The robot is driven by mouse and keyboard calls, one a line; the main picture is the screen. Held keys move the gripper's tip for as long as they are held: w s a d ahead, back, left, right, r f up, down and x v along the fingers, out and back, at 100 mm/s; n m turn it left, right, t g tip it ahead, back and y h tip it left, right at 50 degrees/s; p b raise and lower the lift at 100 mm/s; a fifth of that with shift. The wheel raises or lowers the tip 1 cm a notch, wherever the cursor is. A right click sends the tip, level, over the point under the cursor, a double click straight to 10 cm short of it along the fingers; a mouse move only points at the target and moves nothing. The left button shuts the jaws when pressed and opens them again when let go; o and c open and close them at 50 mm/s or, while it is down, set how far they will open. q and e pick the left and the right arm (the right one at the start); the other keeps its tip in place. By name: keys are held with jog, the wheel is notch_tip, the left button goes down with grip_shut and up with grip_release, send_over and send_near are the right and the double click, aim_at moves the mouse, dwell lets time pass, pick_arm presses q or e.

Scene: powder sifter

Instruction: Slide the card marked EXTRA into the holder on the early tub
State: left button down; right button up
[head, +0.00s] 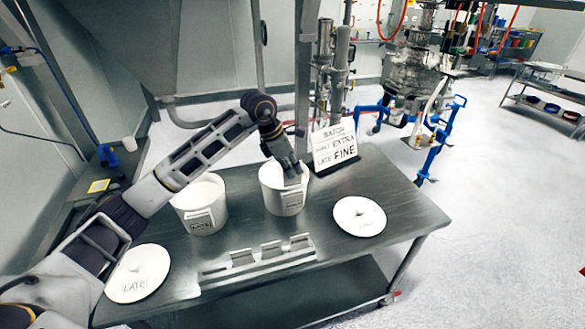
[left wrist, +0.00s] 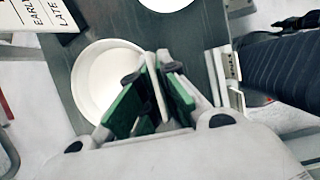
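The sign (head: 336,146) reads BATCH, with EXTRA on the early line and FINE on the late line. A white tub (head: 270,180) stands right of the tub labelled LATE (head: 183,212); the writing on its front holder (head: 291,199) is too small to read. My left gripper (head: 292,178) points down at this right tub's front rim. In the left wrist view its green-padded fingers (left wrist: 158,82) are closed around a thin pale card (left wrist: 154,88), edge-on beside the tub's rim (left wrist: 78,82). The card's marking is hidden, and I cannot tell whether it is in the holder. My right gripper is not in view.
A grey rack (head: 245,268) with several upright plates lies along the table's front. A lid marked LATE (head: 150,287) lies at the left and another lid (head: 345,222) at the right. The table's right end (head: 412,222) is clear.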

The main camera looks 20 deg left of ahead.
aim_at(293, 183)
pick_arm(q)
jog(key=shift+f+b, duration=1.15)
jog(key=shift+f, duration=0.45)
jog(key=shift+f+b, duration=0.7)
jog(key=shift+f, duration=0.4)
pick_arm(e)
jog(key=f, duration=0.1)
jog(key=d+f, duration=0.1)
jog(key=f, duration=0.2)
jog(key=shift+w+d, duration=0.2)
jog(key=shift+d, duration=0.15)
pick_arm(q)
jog(key=shift+f, duration=0.15)
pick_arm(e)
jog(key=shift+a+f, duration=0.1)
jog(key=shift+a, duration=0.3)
pick_arm(q)
jog(key=shift+f+b, duration=0.5)
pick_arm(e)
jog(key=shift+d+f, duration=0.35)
pick_arm(q)
jog(key=shift+f, duration=0.2)
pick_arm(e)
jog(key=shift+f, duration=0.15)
pick_arm(q)
jog(key=shift+f, duration=0.15)
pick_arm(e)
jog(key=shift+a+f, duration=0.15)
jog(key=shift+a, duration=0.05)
